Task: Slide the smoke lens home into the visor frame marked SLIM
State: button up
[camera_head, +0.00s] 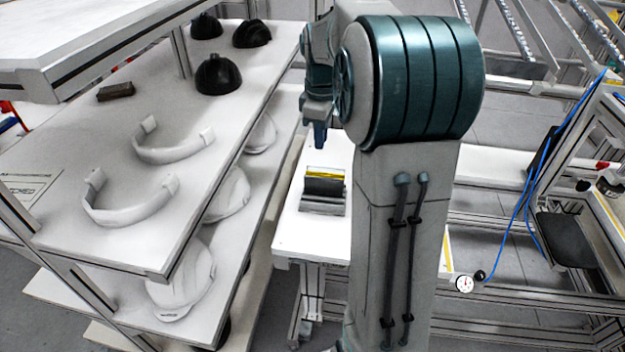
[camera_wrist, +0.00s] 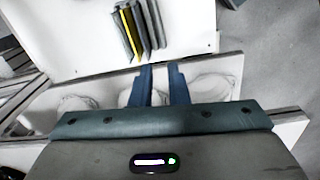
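A rack (camera_head: 323,208) on a white table holds upright lens panels: a dark grey one (camera_head: 325,187), which looks like the smoke lens, and a yellow one (camera_head: 325,175) behind it. In the wrist view the dark panels (camera_wrist: 155,25) and yellow panel (camera_wrist: 130,30) stand side by side. Two white U-shaped visor frames (camera_head: 172,147) (camera_head: 130,208) lie on the left shelf; no SLIM marking is readable on either. My gripper (camera_head: 320,140) points down above the table's far part. In the wrist view its two blue fingers (camera_wrist: 161,72) are apart with nothing between them.
A card (camera_head: 32,188) with unreadable lettering lies by the frames. A dark block (camera_head: 115,91) and black helmet shells (camera_head: 218,75) sit farther back. White shells (camera_head: 182,283) fill the lower shelf. A steel post and upper shelf (camera_head: 95,45) border the left.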

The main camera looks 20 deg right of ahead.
jog(key=w+d+f+n, duration=0.2)
jog(key=w+d, duration=0.1)
jog(key=d, duration=0.1)
send_over(324, 178)
jog(key=f, duration=0.8)
jog(key=shift+s+d+f, duration=0.1)
jog(key=shift+d+f, duration=0.05)
jog(key=shift+d, duration=0.25)
jog(key=shift+w+a+f+p, duration=0.15)
jog(key=shift+f+p, duration=0.1)
jog(key=shift+f, duration=0.65)
jog(key=shift+a+f+p, duration=0.1)
jog(key=shift+f+p, duration=0.15)
jog(key=shift+f, duration=0.65)
jog(key=shift+w+a+f+p, duration=0.15)
jog(key=shift+f+p, duration=0.1)
jog(key=shift+f, duration=0.65)
jog(key=shift+s, duration=0.1)
grip_shut()
jog(key=shift+r, duration=0.1)
